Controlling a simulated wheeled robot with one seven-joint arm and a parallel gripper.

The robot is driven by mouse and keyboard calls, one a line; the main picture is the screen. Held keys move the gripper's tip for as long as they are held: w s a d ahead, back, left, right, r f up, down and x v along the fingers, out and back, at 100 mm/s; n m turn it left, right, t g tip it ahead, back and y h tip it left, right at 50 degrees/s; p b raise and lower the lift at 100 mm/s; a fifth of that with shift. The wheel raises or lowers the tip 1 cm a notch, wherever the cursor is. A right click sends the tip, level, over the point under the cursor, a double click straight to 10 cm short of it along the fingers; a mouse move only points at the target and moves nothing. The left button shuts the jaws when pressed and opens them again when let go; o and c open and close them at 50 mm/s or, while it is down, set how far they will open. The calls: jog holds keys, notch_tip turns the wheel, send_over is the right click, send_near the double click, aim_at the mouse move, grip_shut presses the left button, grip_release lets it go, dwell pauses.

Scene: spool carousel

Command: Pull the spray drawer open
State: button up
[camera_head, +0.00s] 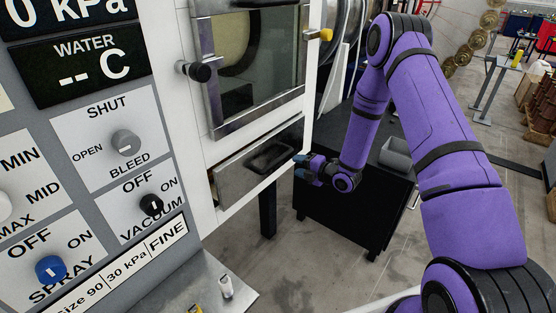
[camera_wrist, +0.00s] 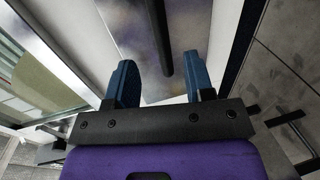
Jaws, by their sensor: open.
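The drawer has a grey metal front (camera_head: 232,180) set in the white cabinet, below a glass door, and looks shut. A dark handle (camera_head: 270,154) stands out from its front. My gripper (camera_head: 299,167) has blue fingers and is just right of the drawer front, apart from the handle. In the wrist view my gripper (camera_wrist: 161,67) is open and empty. The dark handle bar (camera_wrist: 160,38) shows ahead, its near end in line with the gap between the fingers. The metal drawer front (camera_wrist: 125,30) lies behind the bar.
A glass door (camera_head: 250,60) with a dark knob (camera_head: 197,71) is above the drawer. A control panel (camera_head: 95,130) with several knobs is at left. Open floor lies below the drawer.

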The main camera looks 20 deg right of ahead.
aim_at(279, 160)
jog(key=x, duration=0.9)
jog(key=shift+w+a, duration=0.25)
jog(key=shift+w, duration=0.05)
grip_shut()
